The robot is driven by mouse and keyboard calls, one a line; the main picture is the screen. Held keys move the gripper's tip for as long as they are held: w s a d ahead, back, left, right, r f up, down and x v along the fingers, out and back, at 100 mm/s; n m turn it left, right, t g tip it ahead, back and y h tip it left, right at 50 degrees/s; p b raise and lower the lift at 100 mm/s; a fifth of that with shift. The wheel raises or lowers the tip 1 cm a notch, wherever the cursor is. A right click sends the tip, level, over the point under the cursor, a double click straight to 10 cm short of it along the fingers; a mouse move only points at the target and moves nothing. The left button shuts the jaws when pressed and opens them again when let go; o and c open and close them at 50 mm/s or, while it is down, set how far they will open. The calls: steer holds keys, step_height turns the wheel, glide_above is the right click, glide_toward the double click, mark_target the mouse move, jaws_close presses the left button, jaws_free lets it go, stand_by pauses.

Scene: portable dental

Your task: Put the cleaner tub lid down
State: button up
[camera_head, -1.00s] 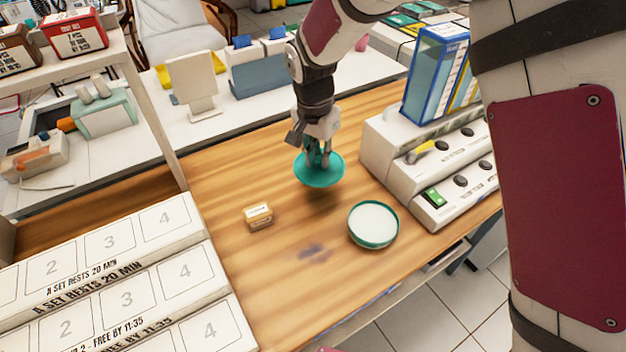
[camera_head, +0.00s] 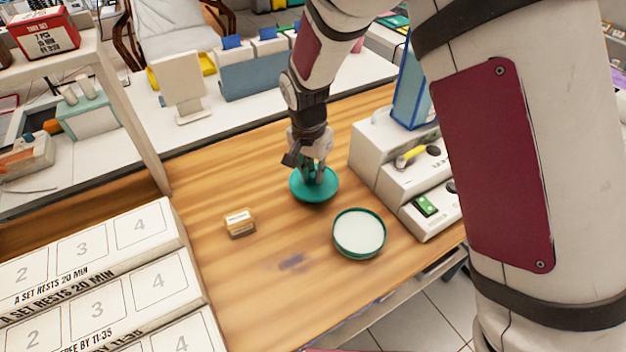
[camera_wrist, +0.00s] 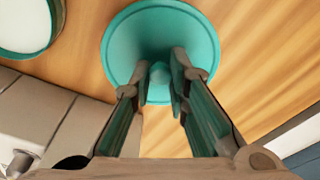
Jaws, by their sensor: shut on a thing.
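The cleaner tub lid (camera_head: 328,190) is a round teal disc with a knob in its middle. My gripper (camera_head: 313,178) is shut on that knob, with the lid below the fingers. In the wrist view the lid (camera_wrist: 125,40) shows between and beyond the fingertips (camera_wrist: 160,82). The lid is low over the wooden table, and I cannot tell whether it touches. The open cleaner tub (camera_head: 359,235), teal with white contents, stands to the right and nearer the camera, apart from the lid. It also shows in the wrist view (camera_wrist: 25,25).
A small tan labelled box (camera_head: 240,223) sits left of the lid. A white device with knobs (camera_head: 395,150) stands close on the right. White numbered racks (camera_head: 90,265) fill the left front. The wooden table (camera_head: 255,290) is bare in front, apart from a dark smudge.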

mark_target(313, 176)
steer(key=shift+f, duration=1.5)
steer(key=shift+f, duration=0.2)
steer(key=o, duration=0.7)
steer(key=shift+r, duration=0.1)
step_height(313, 176, up, 12)
steer(key=s, duration=0.1)
steer(key=shift+s+a, duration=0.15)
steer(key=shift+a, duration=0.15)
